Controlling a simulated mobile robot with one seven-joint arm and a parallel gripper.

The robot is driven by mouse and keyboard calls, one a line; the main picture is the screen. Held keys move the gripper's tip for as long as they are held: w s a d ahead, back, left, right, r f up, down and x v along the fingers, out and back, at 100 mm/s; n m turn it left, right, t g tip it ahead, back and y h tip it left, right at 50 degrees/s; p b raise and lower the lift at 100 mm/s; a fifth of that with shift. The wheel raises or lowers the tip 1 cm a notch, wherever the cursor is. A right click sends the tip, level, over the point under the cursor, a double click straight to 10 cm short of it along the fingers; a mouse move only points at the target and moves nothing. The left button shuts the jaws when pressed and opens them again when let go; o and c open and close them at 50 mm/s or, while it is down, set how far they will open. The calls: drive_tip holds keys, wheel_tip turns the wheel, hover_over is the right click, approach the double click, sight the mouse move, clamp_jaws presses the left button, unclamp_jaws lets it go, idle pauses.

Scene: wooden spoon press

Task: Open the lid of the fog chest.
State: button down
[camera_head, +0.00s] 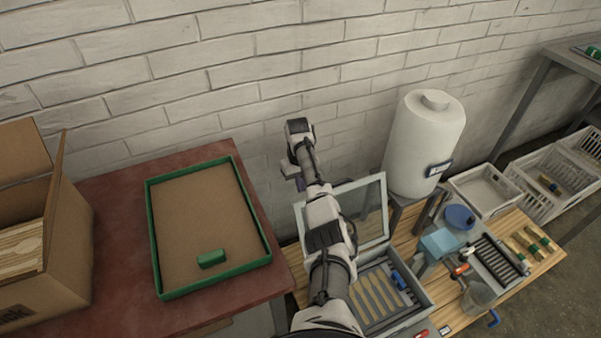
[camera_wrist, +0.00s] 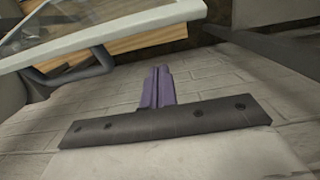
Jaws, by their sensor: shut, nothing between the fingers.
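The fog chest (camera_head: 422,304) is a grey box on the wooden bench, with several pale wooden strips and a blue-handled item inside. Its glass-paned lid (camera_head: 374,211) stands raised at the back of the box, so the chest is open. In the wrist view the lid's pale edge (camera_wrist: 110,38) crosses the upper left. My gripper (camera_head: 300,185) is beyond the lid's upper left corner, near the wall, apart from the lid as far as I can tell. Its purple fingers (camera_wrist: 158,88) are together and empty. My arm hides the lid's left part and some of the chest.
A red table (camera_head: 110,200) at left holds a green-rimmed tray (camera_head: 205,165) with a green block, and a cardboard box (camera_head: 75,255). A white tank (camera_head: 425,140) stands right of the lid. Tools and a blue block (camera_head: 440,243) crowd the bench. The brick wall is close behind.

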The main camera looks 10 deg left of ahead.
drive_tip(key=shift+s+d+r+p, duration=0.15)
drive_tip(key=shift+s+d+p, duration=0.35)
drive_tip(key=shift+s, duration=0.3)
drive_tip(key=shift+s+d+r+p, duration=0.15)
drive_tip(key=shift+s+d+p, duration=0.25)
drive_tip(key=shift+s+d, duration=0.3)
drive_tip(key=shift+s, duration=0.15)
drive_tip(key=s+t+p, duration=0.1)
drive_tip(key=p, duration=0.1)
drive_tip(key=s+d+r+t+y+p, duration=0.1)
drive_tip(key=p, duration=0.2)
drive_tip(key=shift+s+d+r, duration=0.15)
drive_tip(key=shift+s+d, duration=0.05)
drive_tip(key=shift+d, duration=0.05)
drive_tip(key=s+d+r+t+y+p, duration=0.1)
drive_tip(key=s+d+r+p, duration=0.1)
drive_tip(key=s+d+p, duration=0.2)
drive_tip(key=shift+s+d+t+y+p, duration=0.3)
drive_tip(key=shift+s+d+t+p, duration=0.1)
drive_tip(key=shift+s+p, duration=1.1)
drive_tip(key=shift+r, duration=0.2)
